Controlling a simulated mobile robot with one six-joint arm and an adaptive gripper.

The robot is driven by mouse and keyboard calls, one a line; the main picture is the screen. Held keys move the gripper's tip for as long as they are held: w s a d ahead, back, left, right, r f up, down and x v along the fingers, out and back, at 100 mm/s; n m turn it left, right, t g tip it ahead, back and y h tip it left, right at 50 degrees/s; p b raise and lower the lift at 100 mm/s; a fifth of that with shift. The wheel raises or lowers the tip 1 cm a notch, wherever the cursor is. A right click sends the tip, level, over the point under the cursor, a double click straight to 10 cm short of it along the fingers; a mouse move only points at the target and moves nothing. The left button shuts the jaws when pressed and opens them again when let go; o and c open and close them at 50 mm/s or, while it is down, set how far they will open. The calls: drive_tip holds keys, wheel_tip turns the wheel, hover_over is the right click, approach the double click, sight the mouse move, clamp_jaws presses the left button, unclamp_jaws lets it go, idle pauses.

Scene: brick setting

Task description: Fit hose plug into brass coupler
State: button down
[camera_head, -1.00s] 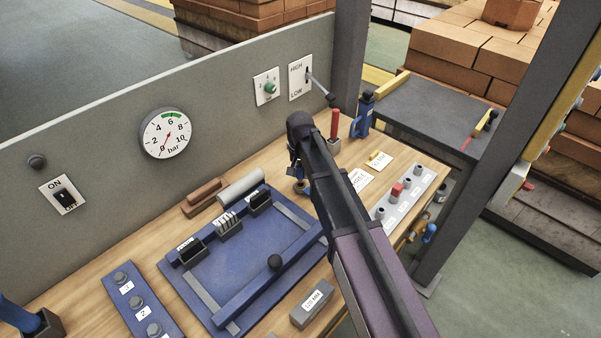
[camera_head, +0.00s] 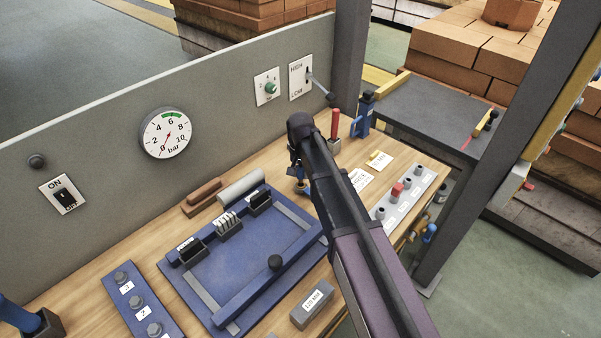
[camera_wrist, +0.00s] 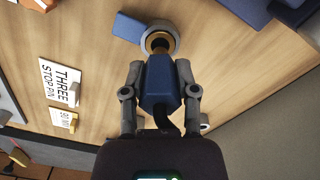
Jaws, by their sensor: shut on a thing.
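The hose plug (camera_wrist: 158,85) has a blue body and is held between the two grey fingers of my gripper (camera_wrist: 160,88) in the wrist view. A dark hose bends away from its rear end. The brass coupler (camera_wrist: 151,37) shows as a round ring with a brass-coloured inside, just beyond the plug's front end. The plug's front overlaps the ring in this view, and I cannot tell how deep it sits. In the head view my arm hides most of the gripper, and the coupler (camera_head: 301,187) stands low on the wooden bench beside it.
A blue fixture tray (camera_head: 240,270) lies left of my arm. Label cards (camera_head: 362,180) and a grey strip with several pegs (camera_head: 410,195) lie right. A red-handled tool (camera_head: 335,122) stands behind. The grey panel with the pressure gauge (camera_head: 166,133) bounds the bench's back.

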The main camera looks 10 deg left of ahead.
sight(301, 182)
drive_tip(key=shift+f+b, duration=1.65)
drive_tip(key=shift+f, duration=0.05)
drive_tip(key=shift+c, duration=1.5)
unclamp_jaws()
drive_tip(key=o, duration=0.3)
drive_tip(key=shift+r, duration=0.1)
drive_tip(key=shift+r+p, duration=2.95)
drive_tip(key=shift+p, duration=0.1)
drive_tip(key=shift+d, duration=0.15)
